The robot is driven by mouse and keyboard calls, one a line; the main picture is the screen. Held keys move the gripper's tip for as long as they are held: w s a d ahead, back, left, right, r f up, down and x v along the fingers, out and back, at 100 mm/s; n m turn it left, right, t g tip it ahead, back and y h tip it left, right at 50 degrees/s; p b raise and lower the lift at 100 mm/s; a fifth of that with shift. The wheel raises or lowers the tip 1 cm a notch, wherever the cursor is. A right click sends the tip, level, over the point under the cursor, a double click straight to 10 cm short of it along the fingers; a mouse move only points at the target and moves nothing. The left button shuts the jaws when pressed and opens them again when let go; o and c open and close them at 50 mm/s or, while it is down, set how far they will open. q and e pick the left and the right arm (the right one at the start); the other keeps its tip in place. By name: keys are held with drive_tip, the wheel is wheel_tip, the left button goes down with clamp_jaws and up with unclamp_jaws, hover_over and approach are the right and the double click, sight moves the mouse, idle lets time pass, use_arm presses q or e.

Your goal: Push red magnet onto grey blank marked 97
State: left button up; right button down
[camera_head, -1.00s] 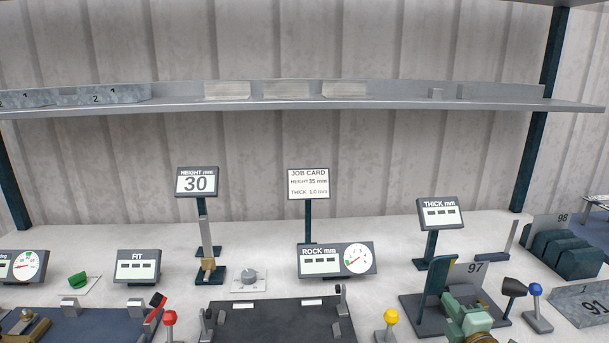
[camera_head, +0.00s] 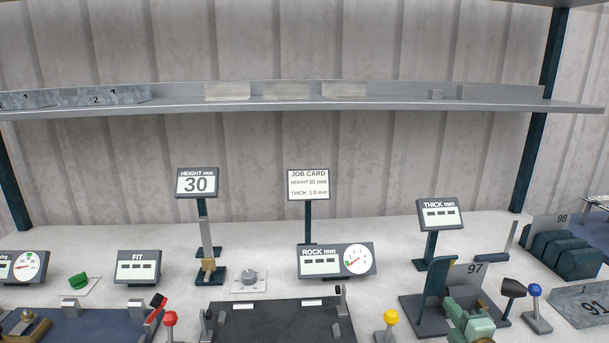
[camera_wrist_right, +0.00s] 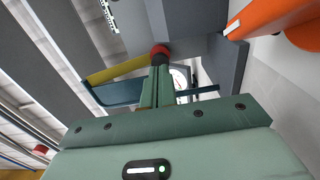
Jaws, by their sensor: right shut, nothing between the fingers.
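The grey blank marked 97 (camera_head: 476,271) stands upright in a dark holder at the right of the bench in the head view. My right gripper (camera_head: 457,308) is green and sits just in front of the blank, hiding its lower part. In the right wrist view its fingers (camera_wrist_right: 158,82) are shut together and empty. A small red round cap on a dark part (camera_wrist_right: 160,51) shows right at the fingertips; it may be the red magnet, and I cannot tell whether the fingers touch it. No red magnet shows by the blank in the head view.
The rack marked 98 (camera_head: 565,251) and plate marked 91 (camera_head: 587,304) lie farther right. The THICK display (camera_head: 440,214) stands behind.

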drive_tip(key=shift+s+d+p, duration=0.2)
drive_tip(key=shift+s+p, duration=0.05)
drive_tip(key=shift+s, duration=2.05)
drive_tip(key=shift+s+d+p, duration=0.15)
drive_tip(key=shift+s+p, duration=0.1)
drive_tip(key=shift+s, duration=2.05)
drive_tip(key=s+a+f+m+g+h, duration=0.25)
drive_tip(key=s+m+g, duration=0.35)
drive_tip(key=s, duration=0.6)
drive_tip(key=s+a+f+m+g+h, duration=0.1)
drive_tip(key=s+f+m+g+h, duration=0.3)
drive_tip(key=s, duration=0.8)
drive_tip(key=s+a+f+m+g+y, duration=0.1)
drive_tip(key=s+a+f+g+y, duration=0.15)
drive_tip(key=f, duration=0.95)
drive_tip(key=s+a+f+m+g+y, duration=0.1)
drive_tip(key=s+a+f+g, duration=0.15)
drive_tip(key=f, duration=0.95)
drive_tip(key=s+f+m+g+y, duration=0.1)
drive_tip(key=s+f, duration=0.7)
drive_tip(key=s, duration=0.2)
drive_tip(key=s+f+m+g, duration=0.1)
drive_tip(key=s+f+m, duration=0.1)
drive_tip(key=s+f, duration=0.6)
drive_tip(key=s, duration=0.3)
drive_tip(key=shift+y, duration=0.4)
